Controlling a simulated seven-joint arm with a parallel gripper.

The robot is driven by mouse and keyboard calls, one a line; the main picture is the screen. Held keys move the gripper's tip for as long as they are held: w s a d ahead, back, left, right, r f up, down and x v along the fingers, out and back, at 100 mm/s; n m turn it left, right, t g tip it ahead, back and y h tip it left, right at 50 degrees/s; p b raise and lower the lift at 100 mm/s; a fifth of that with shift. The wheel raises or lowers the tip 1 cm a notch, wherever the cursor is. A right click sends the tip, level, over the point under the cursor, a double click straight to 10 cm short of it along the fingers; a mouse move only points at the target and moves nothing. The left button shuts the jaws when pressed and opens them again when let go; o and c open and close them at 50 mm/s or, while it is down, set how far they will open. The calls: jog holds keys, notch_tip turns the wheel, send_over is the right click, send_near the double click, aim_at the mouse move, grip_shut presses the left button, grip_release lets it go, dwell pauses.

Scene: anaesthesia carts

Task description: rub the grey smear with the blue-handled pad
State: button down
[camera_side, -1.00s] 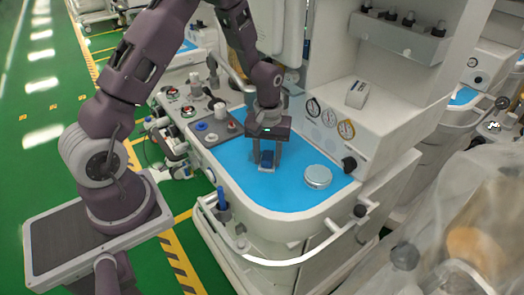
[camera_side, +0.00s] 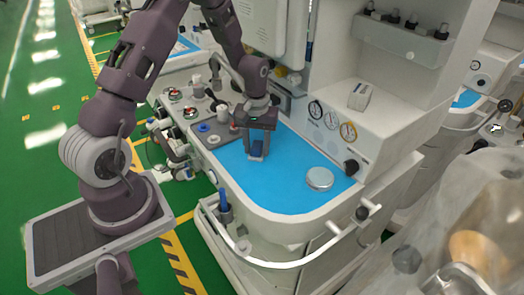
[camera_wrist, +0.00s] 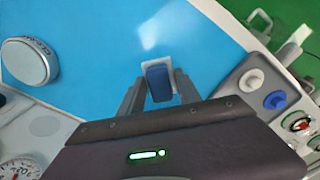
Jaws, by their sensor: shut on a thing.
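The blue-handled pad has a blue handle (camera_wrist: 159,84) and a pale base (camera_wrist: 148,68) in the wrist view. The pad also shows in the side view (camera_side: 257,150), on or just above the blue worktop (camera_side: 287,195). My gripper (camera_side: 258,153) points down, shut on the handle with one finger at each side; its fingers also show in the wrist view (camera_wrist: 159,88). I cannot tell whether the base touches the worktop. I cannot make out the grey smear in either view; a faint pale patch in the wrist view could be glare.
A round silver-lidded tin (camera_side: 319,178) stands on the worktop to the right of the pad. A grey panel with knobs (camera_side: 215,130) borders the worktop at the left. Gauges (camera_side: 331,120) line the wall behind. The front of the worktop is clear.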

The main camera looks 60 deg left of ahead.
aim_at(274, 169)
jog(key=shift+a, duration=1.2)
jog(key=shift+w, duration=0.4)
jog(key=shift+d, duration=4.95)
jog(key=shift+a, duration=5)
jog(key=shift+d+r, duration=0.1)
jog(key=shift+r, duration=4.05)
